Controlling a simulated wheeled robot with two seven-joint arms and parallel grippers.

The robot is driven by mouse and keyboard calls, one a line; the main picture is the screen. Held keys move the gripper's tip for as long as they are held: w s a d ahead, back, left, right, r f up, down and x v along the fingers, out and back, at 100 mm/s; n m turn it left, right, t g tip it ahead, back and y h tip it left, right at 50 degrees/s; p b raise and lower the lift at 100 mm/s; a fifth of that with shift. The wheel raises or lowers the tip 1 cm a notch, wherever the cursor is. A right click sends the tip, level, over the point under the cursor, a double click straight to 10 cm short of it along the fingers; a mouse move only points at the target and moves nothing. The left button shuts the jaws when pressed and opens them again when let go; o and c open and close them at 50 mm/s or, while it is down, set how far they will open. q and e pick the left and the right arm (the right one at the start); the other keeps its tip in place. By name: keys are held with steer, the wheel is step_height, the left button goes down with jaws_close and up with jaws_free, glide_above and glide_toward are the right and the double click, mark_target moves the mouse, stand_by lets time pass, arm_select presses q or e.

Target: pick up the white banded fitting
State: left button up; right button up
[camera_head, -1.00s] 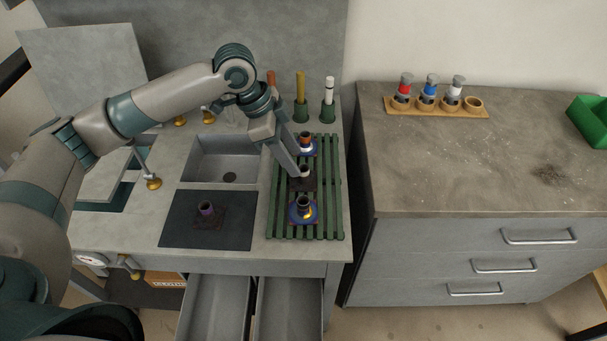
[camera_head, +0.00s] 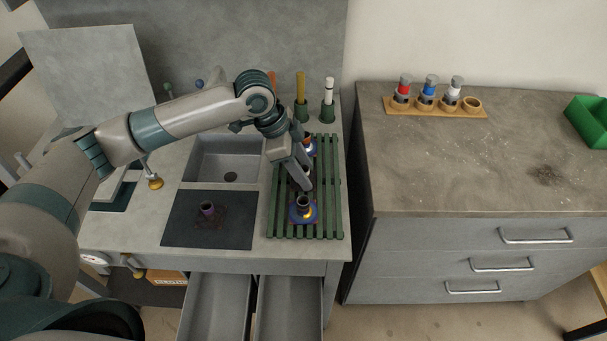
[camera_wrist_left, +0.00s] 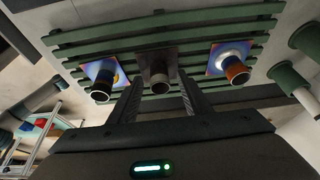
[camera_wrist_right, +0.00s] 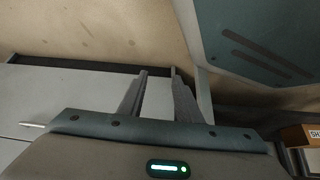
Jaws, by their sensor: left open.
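Three short fittings stand on the green slatted rack. In the left wrist view, the right one (camera_wrist_left: 234,71) has an orange-brown end and a white band near its base, on a blue patterned plate. The middle, plain greyish fitting (camera_wrist_left: 158,80) shows between the finger lines of my left gripper (camera_wrist_left: 160,82); the left one (camera_wrist_left: 103,82) has a yellow mark on its plate. My left gripper (camera_head: 304,188) is open, over the rack between the middle and front fittings. Another white-banded piece (camera_head: 455,89) stands in the wooden holder. My right gripper (camera_wrist_right: 158,73) is open and empty, away from the rack.
The wooden holder (camera_head: 437,111) on the right cabinet also carries red-banded and blue-banded pieces and has one empty place. A dark mat (camera_head: 180,228) with another fitting (camera_head: 207,208) lies left of the rack. A sink (camera_head: 205,160) is behind it. Two drawers stand open below.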

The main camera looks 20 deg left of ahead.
mark_target(305, 169)
arm_select(q)
jaws_close()
arm_select(e)
steer(key=shift+w+a+r, duration=0.25)
steer(key=shift+w+a, duration=0.2)
steer(key=shift+a, duration=0.2)
arm_select(q)
steer(key=shift+r, duration=0.1)
